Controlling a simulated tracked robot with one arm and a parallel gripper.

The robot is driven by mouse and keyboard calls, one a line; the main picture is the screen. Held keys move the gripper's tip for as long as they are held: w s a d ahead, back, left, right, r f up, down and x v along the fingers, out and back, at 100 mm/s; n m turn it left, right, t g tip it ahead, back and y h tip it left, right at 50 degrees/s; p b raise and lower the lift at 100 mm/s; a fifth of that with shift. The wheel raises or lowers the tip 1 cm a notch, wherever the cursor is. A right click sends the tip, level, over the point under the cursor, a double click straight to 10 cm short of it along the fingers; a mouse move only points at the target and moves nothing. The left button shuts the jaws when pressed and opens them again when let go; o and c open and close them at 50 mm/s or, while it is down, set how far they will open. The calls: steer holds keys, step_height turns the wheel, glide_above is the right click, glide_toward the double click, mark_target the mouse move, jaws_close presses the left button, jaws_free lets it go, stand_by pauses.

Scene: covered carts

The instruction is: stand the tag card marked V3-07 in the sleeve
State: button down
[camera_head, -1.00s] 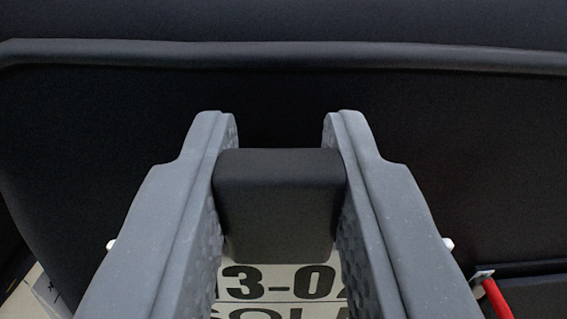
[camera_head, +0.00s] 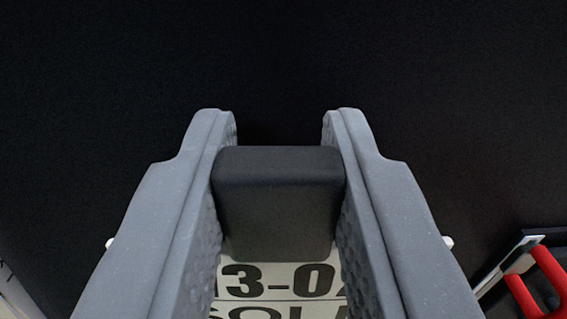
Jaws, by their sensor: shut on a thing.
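My gripper (camera_head: 280,125) is shut on the black block-shaped grip (camera_head: 278,195) of a tag card. The white card face (camera_head: 277,262) hangs below the grip, between the fingers. Its visible print reads "3-0" with parts of characters at both ends, and "SOLA" beneath. The fingers cover the first and last characters, so I cannot read the full mark. I cannot make out the sleeve in this view.
A broad dark panel or cover (camera_head: 290,60) fills most of the view beyond the gripper. A red bar-like part (camera_head: 525,292) with a light metal edge (camera_head: 510,262) is at the lower right. A pale strip shows at the lower left corner.

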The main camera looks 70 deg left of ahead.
mark_target(283, 314)
steer(key=shift+f+b, duration=0.95)
steer(key=shift+f, duration=1.95)
steer(key=shift+f, duration=0.35)
steer(key=shift+f+b, duration=0.35)
steer(key=shift+f, duration=0.25)
steer(key=c, duration=1.1)
jaws_free()
steer(key=shift+d, duration=0.1)
steer(key=b+v, duration=0.1)
steer(key=v, duration=1.2)
steer(key=shift+d, duration=0.3)
